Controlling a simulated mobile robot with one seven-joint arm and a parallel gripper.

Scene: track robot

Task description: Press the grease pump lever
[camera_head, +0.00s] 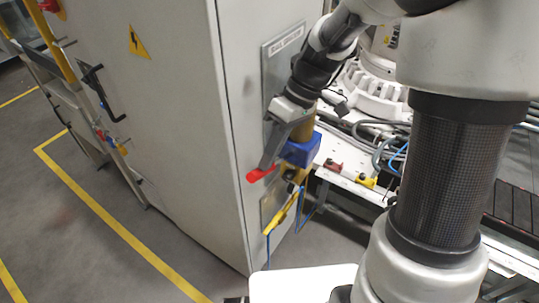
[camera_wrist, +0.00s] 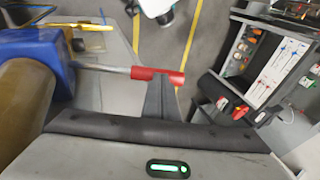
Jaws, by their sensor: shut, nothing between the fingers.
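The grease pump has a blue body (camera_head: 301,150) and an amber cylinder (camera_head: 303,128), mounted on the side of the grey cabinet. Its lever ends in a red grip (camera_head: 260,174) that sticks out to the left. In the wrist view the red grip (camera_wrist: 158,77) sits on a thin metal rod (camera_wrist: 103,68) coming from the blue body (camera_wrist: 38,48). My gripper (camera_head: 266,164) points down with its fingers together and empty, its tips right at the red grip. In the wrist view the fingertips (camera_wrist: 158,88) meet the grip in the picture; I cannot tell whether they touch it.
The grey cabinet (camera_head: 180,110) stands close left of my gripper. A yellow tool with a blue cable (camera_head: 282,211) hangs below the pump. A white machine base with cables (camera_head: 375,130) is to the right. The grey floor with yellow lines (camera_head: 110,225) is open at left.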

